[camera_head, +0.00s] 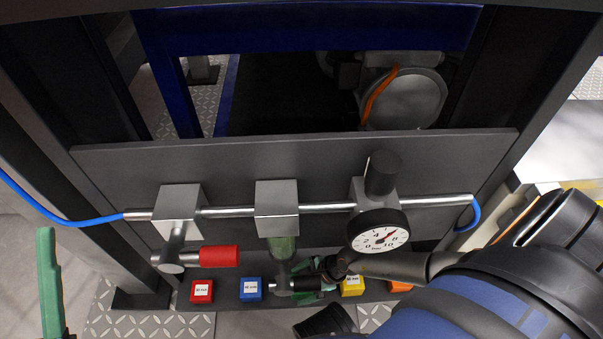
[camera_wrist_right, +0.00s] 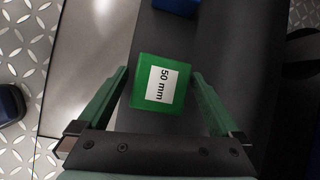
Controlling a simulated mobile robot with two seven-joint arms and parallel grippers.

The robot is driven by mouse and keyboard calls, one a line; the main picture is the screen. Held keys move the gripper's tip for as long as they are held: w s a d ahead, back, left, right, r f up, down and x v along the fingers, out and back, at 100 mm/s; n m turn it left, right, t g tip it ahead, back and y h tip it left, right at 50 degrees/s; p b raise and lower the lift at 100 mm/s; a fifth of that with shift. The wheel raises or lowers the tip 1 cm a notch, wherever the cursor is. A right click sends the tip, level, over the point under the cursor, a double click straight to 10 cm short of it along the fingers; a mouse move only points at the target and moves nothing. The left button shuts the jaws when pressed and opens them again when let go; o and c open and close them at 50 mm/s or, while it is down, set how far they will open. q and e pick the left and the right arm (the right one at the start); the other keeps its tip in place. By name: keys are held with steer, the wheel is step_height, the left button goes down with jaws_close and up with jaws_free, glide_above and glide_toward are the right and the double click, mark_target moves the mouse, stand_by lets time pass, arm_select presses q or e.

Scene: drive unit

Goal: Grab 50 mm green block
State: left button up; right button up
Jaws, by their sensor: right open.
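The green block (camera_wrist_right: 146,98) with a white "50 mm" label shows in the right wrist view, on a dark grey shelf. My right gripper (camera_wrist_right: 159,76) is open, with one green finger on each side of the block. In the head view my right gripper (camera_head: 303,282) is low in the middle, partly hidden behind the pipe fitting and my own arm. I cannot make out the green block clearly there. One green finger of my left gripper (camera_head: 48,285) shows at the left edge; its opening is not visible.
A red block (camera_head: 202,291), a blue block (camera_head: 251,289), a yellow block (camera_head: 352,286) and an orange block (camera_head: 401,286) sit on the shelf (camera_head: 179,296). Above them runs a pipe (camera_head: 327,208) with a red-handled valve (camera_head: 219,257) and a pressure gauge (camera_head: 380,239).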

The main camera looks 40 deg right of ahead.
steer(key=shift+c, duration=0.2)
jaws_close()
stand_by(0.5)
steer(key=shift+w, duration=0.1)
